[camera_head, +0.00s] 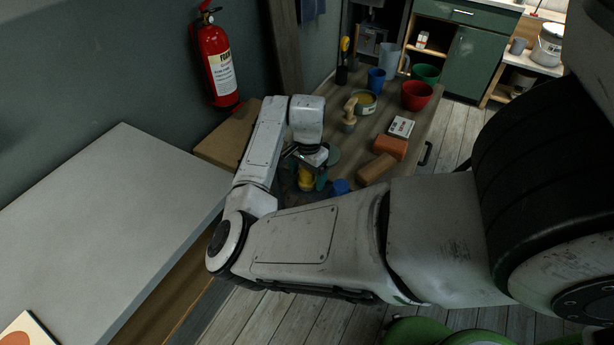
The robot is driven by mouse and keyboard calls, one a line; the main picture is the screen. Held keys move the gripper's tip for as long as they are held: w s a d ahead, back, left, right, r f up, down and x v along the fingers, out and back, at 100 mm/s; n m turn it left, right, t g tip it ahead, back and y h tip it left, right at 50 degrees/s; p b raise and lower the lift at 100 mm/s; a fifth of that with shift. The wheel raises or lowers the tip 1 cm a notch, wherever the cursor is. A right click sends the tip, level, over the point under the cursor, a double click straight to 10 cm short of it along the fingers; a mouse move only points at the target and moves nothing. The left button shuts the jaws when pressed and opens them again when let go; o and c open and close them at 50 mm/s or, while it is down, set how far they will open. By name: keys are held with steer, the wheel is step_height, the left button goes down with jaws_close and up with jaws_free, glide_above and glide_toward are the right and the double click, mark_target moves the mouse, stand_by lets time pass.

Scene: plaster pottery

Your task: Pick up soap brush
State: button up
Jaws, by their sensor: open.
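A small tool with a tan wooden knob handle and a grey lower part (350,110) stands upright on the wooden table; it looks like the soap brush, though its bristles are not clear. My gripper (314,163) is small in view and partly hidden under my wrist. It points down over the near left part of the table, to the left of and nearer than the brush, apart from it. It is open, with nothing seen held. A yellow container (305,179) and teal items show right by its fingers; whether they touch cannot be told.
Around the brush stand a bowl with yellow contents (364,101), a blue cup (376,79), a red bowl (416,95), a white box (401,127), a reddish block (390,147) and a brown block (376,168). A grey worktop (100,225) lies left. My arm hides the table's near edge.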

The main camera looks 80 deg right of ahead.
steer(key=shift+f, duration=0.85)
steer(key=shift+c, duration=0.2)
steer(key=c, duration=1.1)
steer(key=shift+r, duration=0.1)
